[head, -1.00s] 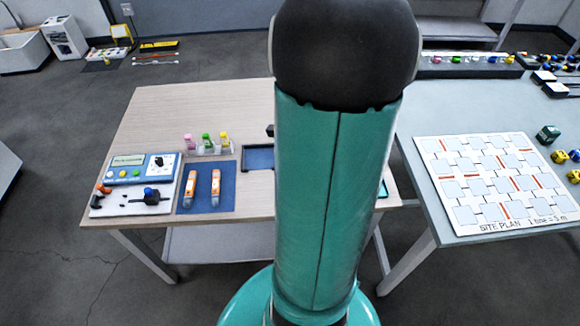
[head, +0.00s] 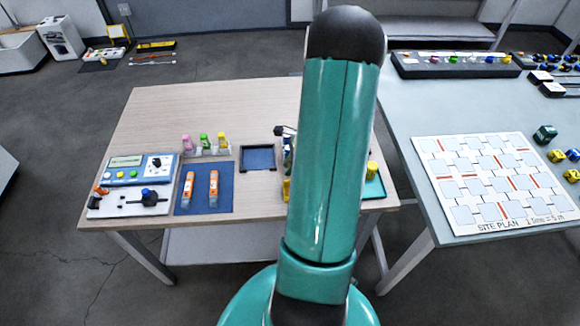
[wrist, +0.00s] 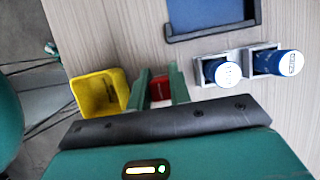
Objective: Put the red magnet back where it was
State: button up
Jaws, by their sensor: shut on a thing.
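The red magnet (wrist: 160,88) shows in the wrist view as a small red block between the two green fingers of my gripper (wrist: 159,84). My gripper is shut on it, and the fingers cover its sides. A yellow open container (wrist: 100,92) is just left of the fingers in the wrist view. In the head view my arm hides the gripper and the magnet. I cannot tell how high the magnet is above the table.
Two blue bottles with white tops (wrist: 222,72) stand in grey holders right of my gripper. A dark blue tray (head: 258,170) lies beyond. A blue mat (head: 205,203) with two orange-white tools lies left. Bare wood (head: 190,105) is free at the back.

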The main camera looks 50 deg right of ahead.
jog(key=shift+f, duration=0.4)
jog(key=shift+f, duration=0.15)
jog(key=o, duration=0.8)
jog(key=v, duration=1.2)
jog(key=w+a+r+n+h, duration=0.1)
jog(key=w+a+r+n, duration=0.3)
jog(key=a+r+n, duration=0.45)
jog(key=w+a+r+n+h, duration=0.1)
jog(key=w+a+r+n, duration=0.4)
jog(key=a, duration=0.6)
jog(key=s+a+r+n, duration=0.3)
jog(key=a+n, duration=0.1)
jog(key=a, duration=0.2)
jog(key=s+a+r+n+t, duration=0.1)
jog(key=s+a+r+n, duration=0.1)
jog(key=a+n, duration=0.3)
jog(key=s+a+r+n+t+h, duration=0.1)
jog(key=s+a+r+n, duration=0.2)
jog(key=a, duration=0.5)
jog(key=shift+s+r+n, duration=0.3)
jog(key=shift+r+n, duration=0.15)
jog(key=shift+n, duration=0.7)
